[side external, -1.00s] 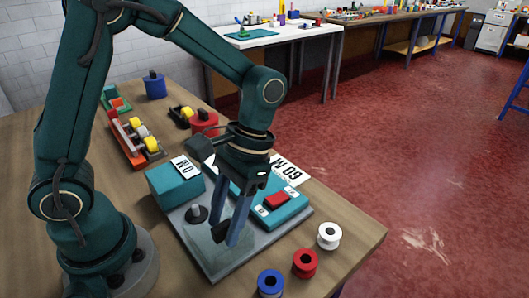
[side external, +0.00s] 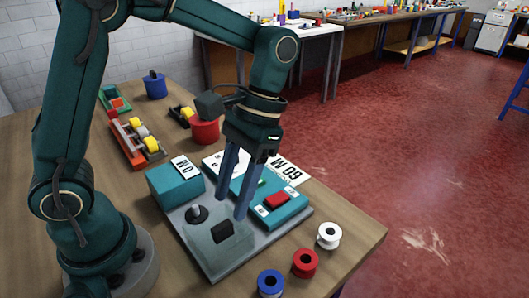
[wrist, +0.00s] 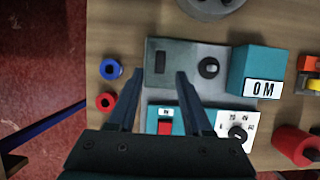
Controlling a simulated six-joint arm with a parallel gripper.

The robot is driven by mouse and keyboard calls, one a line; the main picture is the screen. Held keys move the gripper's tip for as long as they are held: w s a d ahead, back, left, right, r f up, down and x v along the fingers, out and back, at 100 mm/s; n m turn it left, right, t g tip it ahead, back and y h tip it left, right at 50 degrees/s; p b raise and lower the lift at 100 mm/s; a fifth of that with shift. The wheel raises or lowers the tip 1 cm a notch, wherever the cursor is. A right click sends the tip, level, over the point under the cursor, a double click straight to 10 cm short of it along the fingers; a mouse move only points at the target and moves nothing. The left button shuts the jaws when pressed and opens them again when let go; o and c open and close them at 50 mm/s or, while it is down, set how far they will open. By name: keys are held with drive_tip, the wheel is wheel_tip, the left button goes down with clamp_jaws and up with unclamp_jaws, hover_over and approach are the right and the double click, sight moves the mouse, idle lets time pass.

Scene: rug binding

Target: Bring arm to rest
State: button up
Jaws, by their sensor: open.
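My gripper (side external: 232,209) is open and empty, its two blue fingers pointing down above the grey plate (side external: 275,236) of a teal machine. In the wrist view my gripper (wrist: 160,72) has its fingertips apart, either side of a dark rectangular slot (wrist: 160,62) on the plate. The slot also shows in the side view (side external: 223,232), below and in front of the fingers. Nothing is between the fingers. I cannot tell the exact height of the tips.
A teal block (side external: 175,185) marked "0 M", a black knob (side external: 197,213) and a red switch (side external: 277,200) sit on the plate. Blue (side external: 270,283), red (side external: 305,263) and white (side external: 328,236) spools stand at the front edge. A red can (side external: 205,131) stands behind.

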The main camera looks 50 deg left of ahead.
drive_tip(key=shift+r, duration=0.1)
drive_tip(key=shift+w+a+r, duration=0.1)
drive_tip(key=shift+r, duration=0.25)
drive_tip(key=s+a+r+t, duration=0.3)
drive_tip(key=s+a+t, duration=0.1)
drive_tip(key=t, duration=0.6)
drive_tip(key=shift+a+r, duration=0.25)
drive_tip(key=shift+a, duration=0.05)
